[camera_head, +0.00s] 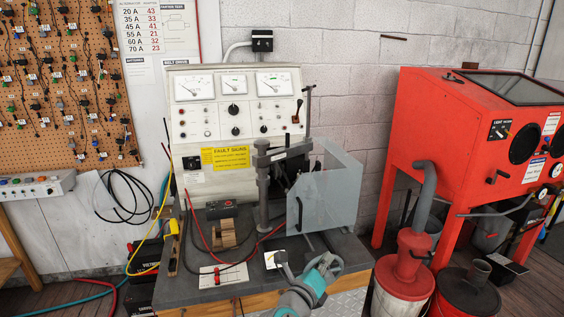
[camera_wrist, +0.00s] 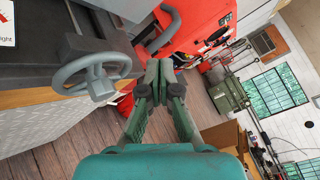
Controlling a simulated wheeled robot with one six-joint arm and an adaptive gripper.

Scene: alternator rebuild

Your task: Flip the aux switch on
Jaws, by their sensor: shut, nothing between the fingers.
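The test bench panel (camera_head: 235,125) stands at the back of the bench against the wall, with three dials, knobs and small switches. A dark lever switch (camera_head: 297,112) sits at its right side. The labels are too small to read, so I cannot tell which switch is the aux one. My gripper (camera_wrist: 160,78) is shut and empty in the wrist view. In the head view my arm's end is low at the front edge of the bench, well below and apart from the panel. A grey handwheel (camera_wrist: 92,73) is left of my fingers in the wrist view.
A clear guard (camera_head: 325,195) and a clamp column (camera_head: 262,185) stand on the bench (camera_head: 190,287) in front of the panel's right part. Cables and a wooden block (camera_head: 223,234) lie on it. A red blast cabinet (camera_head: 440,125) and red drum (camera_head: 407,262) are at right.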

